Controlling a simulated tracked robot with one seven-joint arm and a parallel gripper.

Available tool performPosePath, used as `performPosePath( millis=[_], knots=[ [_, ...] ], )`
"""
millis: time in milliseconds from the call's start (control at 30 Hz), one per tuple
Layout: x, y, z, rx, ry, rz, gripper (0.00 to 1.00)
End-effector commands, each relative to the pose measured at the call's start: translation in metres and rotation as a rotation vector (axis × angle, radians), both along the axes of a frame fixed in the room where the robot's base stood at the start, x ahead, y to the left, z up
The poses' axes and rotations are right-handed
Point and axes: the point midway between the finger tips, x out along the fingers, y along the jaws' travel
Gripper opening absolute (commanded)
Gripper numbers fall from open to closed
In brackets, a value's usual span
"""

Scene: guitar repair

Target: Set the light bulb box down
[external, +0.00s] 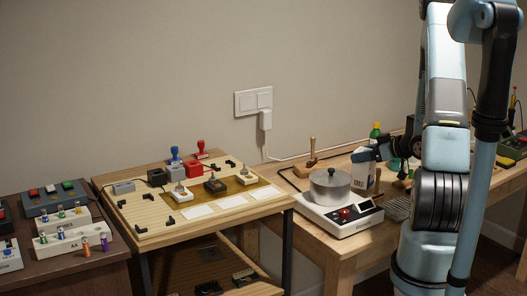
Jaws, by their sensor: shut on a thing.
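My arm's links hide part of the area to the right. The lower end of the box is close to the bench, and I cannot tell whether it touches the top.
A lidded metal pot (330,186) sits on a white hot plate (341,216) close to the box's left. A lower table (150,231) holds stamps and small devices.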

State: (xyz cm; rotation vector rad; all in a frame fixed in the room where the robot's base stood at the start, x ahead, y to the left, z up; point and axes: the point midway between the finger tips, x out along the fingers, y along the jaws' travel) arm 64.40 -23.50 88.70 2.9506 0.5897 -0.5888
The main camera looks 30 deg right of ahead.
Motion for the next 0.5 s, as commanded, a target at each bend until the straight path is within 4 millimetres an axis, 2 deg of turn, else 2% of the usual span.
performPosePath(
  millis=[133, 500],
  knots=[
    [0.000, 0.000, -0.015, 0.001, 0.000, 0.000, 0.25],
    [0.000, 0.000, -0.018, 0.000, 0.000, -0.001, 0.25]
  ],
)
